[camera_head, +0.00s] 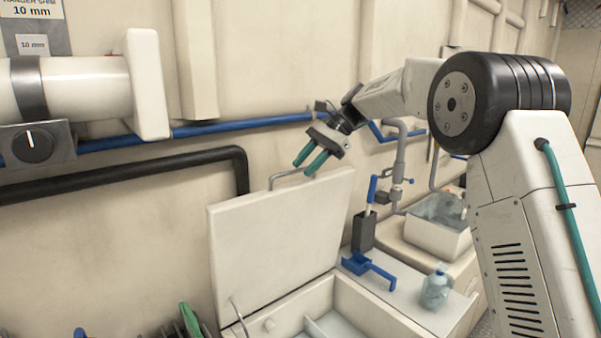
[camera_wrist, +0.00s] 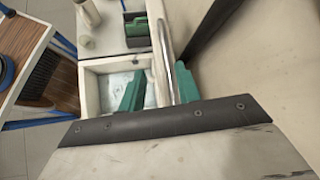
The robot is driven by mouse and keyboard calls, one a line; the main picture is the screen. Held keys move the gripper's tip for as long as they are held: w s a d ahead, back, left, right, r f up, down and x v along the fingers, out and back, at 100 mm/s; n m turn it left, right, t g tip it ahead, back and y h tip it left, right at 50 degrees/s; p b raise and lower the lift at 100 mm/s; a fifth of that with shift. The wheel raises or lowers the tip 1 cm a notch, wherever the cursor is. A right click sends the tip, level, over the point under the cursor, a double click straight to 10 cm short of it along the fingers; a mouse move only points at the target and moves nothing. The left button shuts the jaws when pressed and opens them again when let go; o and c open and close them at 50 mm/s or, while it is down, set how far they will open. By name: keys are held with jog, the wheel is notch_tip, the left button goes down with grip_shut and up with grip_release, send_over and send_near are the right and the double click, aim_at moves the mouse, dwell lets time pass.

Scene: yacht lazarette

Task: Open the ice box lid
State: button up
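The ice box lid (camera_head: 275,240) is a cream panel standing raised, close to upright, behind the open ice box (camera_head: 345,285) in the head view. A thin grey bar handle (camera_head: 285,177) shows at its top edge. My gripper (camera_head: 304,162) is at the lid's top edge beside the handle, its two green fingers pointing down and left. In the wrist view my gripper (camera_wrist: 158,88) has its fingers apart. A shiny metal bar (camera_wrist: 163,50) runs between them in that view, nearer the right finger; whether it touches is unclear.
A black pipe (camera_head: 120,172) and a blue pipe (camera_head: 240,124) run along the wall.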

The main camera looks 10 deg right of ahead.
jog(key=v, duration=0.4)
jog(key=s+d+r+n+t+h, duration=0.1)
jog(key=s+d+n+h, duration=0.15)
jog(key=s, duration=0.95)
jog(key=s+d+n+t+h, duration=0.1)
jog(key=s+d+n+h, duration=0.15)
jog(key=s, duration=1.05)
jog(key=s+d+f+n+h, duration=0.1)
jog(key=s+d+f, duration=0.1)
jog(key=s+f, duration=0.2)
jog(key=s+d+f+n+t+h, duration=0.1)
jog(key=s+f, duration=0.3)
jog(key=s, duration=0.6)
jog(key=s+d+f+n+t+h, duration=0.1)
jog(key=s+d+f+n+h, duration=0.1)
jog(key=s, duration=0.5)
notch_tip(320, 180, down, 3)
jog(key=shift+s+d+r+n, duration=0.15)
jog(key=shift+s+d+n, duration=0.15)
jog(key=shift+d+n, duration=0.6)
